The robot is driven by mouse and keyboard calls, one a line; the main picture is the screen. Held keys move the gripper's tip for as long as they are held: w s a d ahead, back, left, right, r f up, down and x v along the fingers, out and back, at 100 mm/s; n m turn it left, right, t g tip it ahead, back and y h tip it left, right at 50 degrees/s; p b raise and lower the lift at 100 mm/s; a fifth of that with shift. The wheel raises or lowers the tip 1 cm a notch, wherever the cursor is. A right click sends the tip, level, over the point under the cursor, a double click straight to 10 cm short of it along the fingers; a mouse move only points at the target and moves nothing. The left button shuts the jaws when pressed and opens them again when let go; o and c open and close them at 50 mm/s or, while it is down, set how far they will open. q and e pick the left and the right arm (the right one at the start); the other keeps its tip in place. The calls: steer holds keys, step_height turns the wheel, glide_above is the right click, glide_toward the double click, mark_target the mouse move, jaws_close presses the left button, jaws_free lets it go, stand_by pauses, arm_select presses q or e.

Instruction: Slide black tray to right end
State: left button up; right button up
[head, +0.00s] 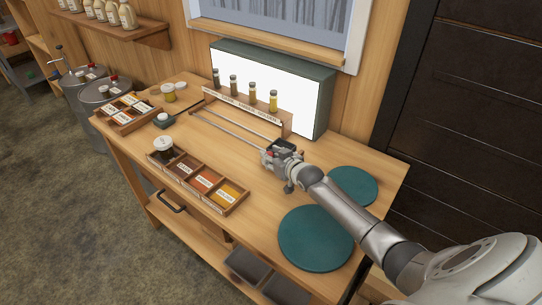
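Two thin metal rails (222,126) run along the wooden table in front of a rack of small bottles. My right gripper (272,158) is low over the table at the right end of these rails, coming from the lower right. Dark and reddish parts show at its fingers, but they are too small to tell the gripper from what it touches. I cannot make out a black tray on the rails; the gripper may hide it. Two dark trays (247,265) sit on the lower shelf, apart from the gripper. My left gripper is not in view.
A lit panel (300,92) stands behind the bottle rack (240,108). Two green round mats (314,239) lie at the right, near my arm.

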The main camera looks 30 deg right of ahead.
steer(key=shift+r, duration=0.1)
steer(key=shift+s+r, duration=0.1)
steer(key=shift+s, duration=0.25)
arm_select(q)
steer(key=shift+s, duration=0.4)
arm_select(e)
steer(key=v, duration=1.1)
steer(key=shift+s, duration=0.25)
